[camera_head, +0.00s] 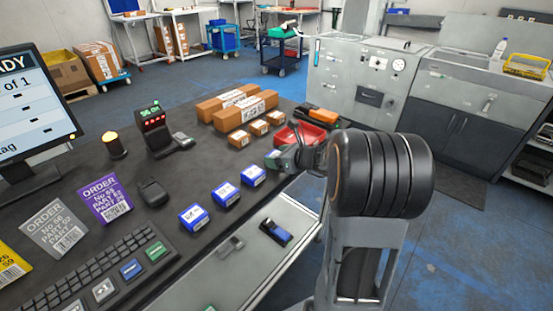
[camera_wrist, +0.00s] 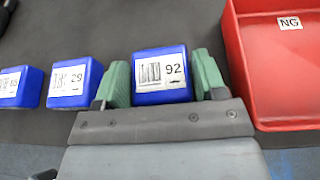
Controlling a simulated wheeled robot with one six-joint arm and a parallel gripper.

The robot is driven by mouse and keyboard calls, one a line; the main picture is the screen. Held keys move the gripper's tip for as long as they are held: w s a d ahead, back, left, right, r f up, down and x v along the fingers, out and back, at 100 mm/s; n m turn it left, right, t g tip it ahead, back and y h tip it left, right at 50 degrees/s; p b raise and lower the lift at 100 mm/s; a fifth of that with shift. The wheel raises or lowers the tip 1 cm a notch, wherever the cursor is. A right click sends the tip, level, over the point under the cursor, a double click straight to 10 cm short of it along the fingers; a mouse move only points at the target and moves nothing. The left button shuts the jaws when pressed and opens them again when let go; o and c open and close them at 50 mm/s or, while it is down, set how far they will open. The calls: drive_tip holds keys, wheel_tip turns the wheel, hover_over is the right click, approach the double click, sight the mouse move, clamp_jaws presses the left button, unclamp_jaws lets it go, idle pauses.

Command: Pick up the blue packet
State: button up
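The blue packet (camera_wrist: 160,75) has a white barcode label reading 92. In the wrist view it sits between the two green fingers of my gripper (camera_wrist: 162,82), which lie close against both its sides with no clear gap. In the head view my gripper (camera_head: 284,159) is low over the table's right part, and the packet between its fingers is hidden there. Whether its underside is off the table cannot be told. Three other blue packets (camera_head: 193,216), (camera_head: 225,194), (camera_head: 253,176) stand in a row left of my gripper; one in the wrist view (camera_wrist: 75,82) reads 29.
A red tray (camera_wrist: 245,70) marked NG is just right of my gripper. Cardboard boxes (camera_head: 243,113) lie behind it.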

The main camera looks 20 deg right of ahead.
drive_tip(key=c, duration=0.6)
